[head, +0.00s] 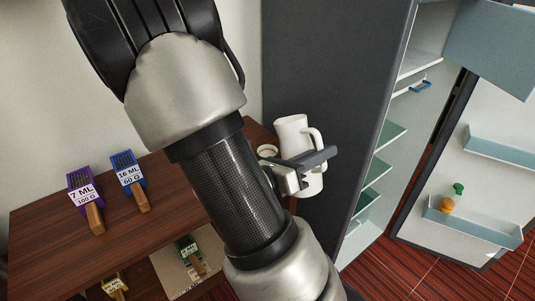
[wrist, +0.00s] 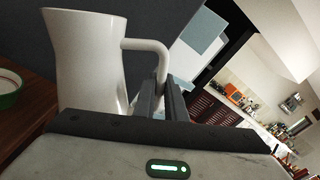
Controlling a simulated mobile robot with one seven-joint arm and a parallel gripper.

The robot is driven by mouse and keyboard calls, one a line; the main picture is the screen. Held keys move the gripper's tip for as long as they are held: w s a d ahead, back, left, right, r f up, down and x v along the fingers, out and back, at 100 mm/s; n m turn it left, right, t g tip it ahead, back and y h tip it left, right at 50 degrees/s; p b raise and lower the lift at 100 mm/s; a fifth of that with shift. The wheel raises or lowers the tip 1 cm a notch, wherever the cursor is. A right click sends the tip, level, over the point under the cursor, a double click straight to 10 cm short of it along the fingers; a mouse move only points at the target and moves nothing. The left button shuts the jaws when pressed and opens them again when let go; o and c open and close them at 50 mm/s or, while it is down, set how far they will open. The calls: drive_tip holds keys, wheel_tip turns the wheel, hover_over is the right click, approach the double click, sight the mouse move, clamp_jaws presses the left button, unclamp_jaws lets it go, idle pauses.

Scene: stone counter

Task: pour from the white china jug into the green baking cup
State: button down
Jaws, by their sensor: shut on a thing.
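The white china jug (head: 291,132) is in my gripper (head: 316,160), at the right end of the wooden surface. In the wrist view the jug (wrist: 84,60) stands roughly upright in the picture, with its handle to the right. My gripper (wrist: 162,95) is shut on that handle. The green baking cup (wrist: 8,92), pale inside with a green outer wall, shows at the left edge of the wrist view, apart from the jug. In the head view its round rim (head: 266,151) shows just left of the jug, partly hidden by my arm. The jug's contents are hidden.
Purple (head: 84,188) and blue (head: 127,176) labelled holders lie on the wooden surface (head: 50,225) at left. Green (head: 187,248) and yellow (head: 113,285) ones are lower down. A dark fridge side (head: 325,70) rises behind the jug. The fridge door (head: 490,180) hangs open at right.

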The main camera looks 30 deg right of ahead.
sight(327, 168)
drive_tip(key=shift+s+r+m+p, duration=0.2)
drive_tip(key=shift+s+m+p, duration=0.15)
drive_tip(key=shift+p, duration=0.55)
drive_tip(key=p, duration=0.2)
drive_tip(key=shift+f+m+p, duration=0.2)
drive_tip(key=shift+m+p, duration=0.1)
drive_tip(key=shift+m, duration=0.05)
drive_tip(key=shift+s+d+f+m, duration=0.1)
drive_tip(key=shift+s+f+m, duration=0.2)
drive_tip(key=shift+f, duration=0.25)
drive_tip(key=shift+s+f+m, duration=0.2)
drive_tip(key=shift+f+m, duration=0.1)
drive_tip(key=shift+f, duration=0.2)
drive_tip(key=shift+s+f+m+p, duration=0.1)
drive_tip(key=shift+s+m+p, duration=0.15)
drive_tip(key=shift+m+p, duration=0.05)
drive_tip(key=shift+f+m+b, duration=0.35)
drive_tip(key=shift+f+m, duration=0.05)
drive_tip(key=shift+f, duration=0.2)
drive_tip(key=shift+s+f+m, duration=0.25)
drive_tip(key=shift+f+m, duration=0.35)
drive_tip(key=shift+m, duration=0.2)
wheel_tip(327, 168, up, 5)
drive_tip(key=p, duration=0.4)
drive_tip(key=shift+p, duration=0.3)
drive_tip(key=shift+f, duration=0.1)
